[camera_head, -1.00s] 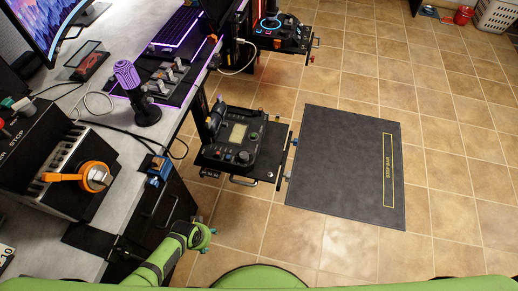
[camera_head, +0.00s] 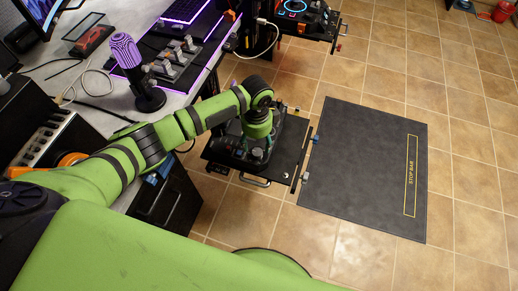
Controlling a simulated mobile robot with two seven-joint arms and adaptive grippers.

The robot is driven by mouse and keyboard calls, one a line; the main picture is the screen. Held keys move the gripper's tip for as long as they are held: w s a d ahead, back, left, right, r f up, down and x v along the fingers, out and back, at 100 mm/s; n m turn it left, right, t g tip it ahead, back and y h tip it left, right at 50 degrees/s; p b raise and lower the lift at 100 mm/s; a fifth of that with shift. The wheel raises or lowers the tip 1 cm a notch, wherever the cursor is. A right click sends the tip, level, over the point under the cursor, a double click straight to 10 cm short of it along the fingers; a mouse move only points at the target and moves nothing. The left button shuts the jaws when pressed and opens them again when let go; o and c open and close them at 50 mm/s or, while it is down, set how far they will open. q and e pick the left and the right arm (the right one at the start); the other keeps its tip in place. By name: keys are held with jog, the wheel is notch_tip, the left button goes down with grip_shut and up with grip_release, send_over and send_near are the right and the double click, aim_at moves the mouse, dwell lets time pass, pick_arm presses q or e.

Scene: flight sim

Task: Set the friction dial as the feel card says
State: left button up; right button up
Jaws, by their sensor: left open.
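A dark control box (camera_head: 291,130) sits on a black plate (camera_head: 284,169) beside the desk, at the middle of the head view. My left arm reaches in over it, and my left gripper (camera_head: 254,153) points down at the box's near part. The gripper is open; its fingertips are small and partly lost against the dark box, so I cannot tell whether they touch a knob. The arm and gripper hide most of the box face, including its screen. I cannot make out which control is the friction dial, nor a readable feel card. My right gripper is not in view.
A purple-lit joystick (camera_head: 137,72) and a lever unit (camera_head: 176,62) stand on the desk at the left. Another control panel (camera_head: 293,14) is at the top. A dark mat (camera_head: 362,160) marked "STOP BAR" lies on open tiled floor to the right.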

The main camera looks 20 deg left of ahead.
aim_at(257, 152)
pick_arm(q)
notch_tip(257, 152, down, 6)
jog(key=shift+r+b, duration=0.2)
jog(key=shift+b, duration=0.2)
